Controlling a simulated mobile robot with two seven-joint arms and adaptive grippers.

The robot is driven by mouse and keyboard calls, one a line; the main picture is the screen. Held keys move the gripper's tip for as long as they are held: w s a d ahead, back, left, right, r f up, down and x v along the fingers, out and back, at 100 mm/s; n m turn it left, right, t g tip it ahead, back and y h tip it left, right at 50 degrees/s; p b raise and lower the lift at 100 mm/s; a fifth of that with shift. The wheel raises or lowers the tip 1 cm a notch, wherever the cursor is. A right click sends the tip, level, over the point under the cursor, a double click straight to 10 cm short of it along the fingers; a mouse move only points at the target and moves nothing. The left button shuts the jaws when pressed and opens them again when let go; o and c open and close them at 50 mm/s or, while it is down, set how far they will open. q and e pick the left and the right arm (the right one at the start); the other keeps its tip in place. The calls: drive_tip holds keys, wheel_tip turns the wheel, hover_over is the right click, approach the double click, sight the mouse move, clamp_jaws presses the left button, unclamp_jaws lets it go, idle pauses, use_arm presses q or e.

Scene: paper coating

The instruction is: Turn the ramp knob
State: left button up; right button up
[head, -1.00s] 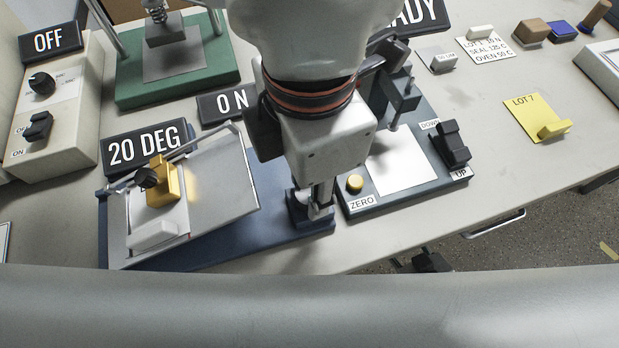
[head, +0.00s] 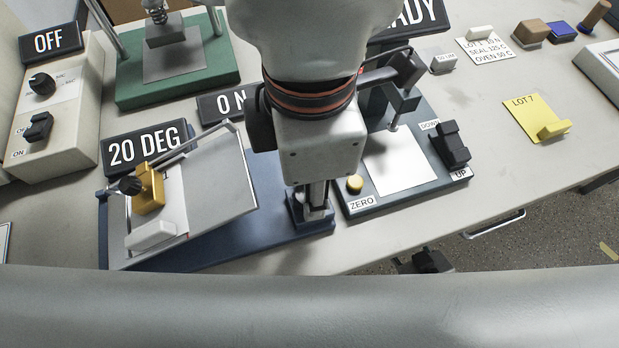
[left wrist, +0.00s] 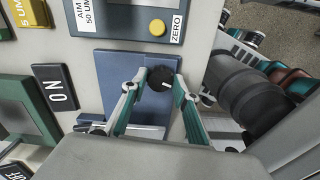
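The ramp knob is a round black knob with a pale mark in the left wrist view (left wrist: 159,80). It sits at the right end of the blue ramp base (head: 215,252), near the ZERO label. My left gripper (head: 317,205) points down over it. In the left wrist view its teal fingers (left wrist: 160,86) close in on both sides of the knob. In the head view the arm hides the knob. The ramp's sign (head: 148,148) reads 20 DEG. My right gripper shows only partly past the table edge (head: 430,262).
A dark stand with a ZERO button (head: 355,184) and black rocker (head: 452,146) stands close right of the ramp. A green press base (head: 180,92) and an OFF control box (head: 68,120) are behind and left.

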use_arm(q)
drive_tip(key=shift+o, duration=1.3)
wheel_tip(320, 180, up, 12)
idle(2.3)
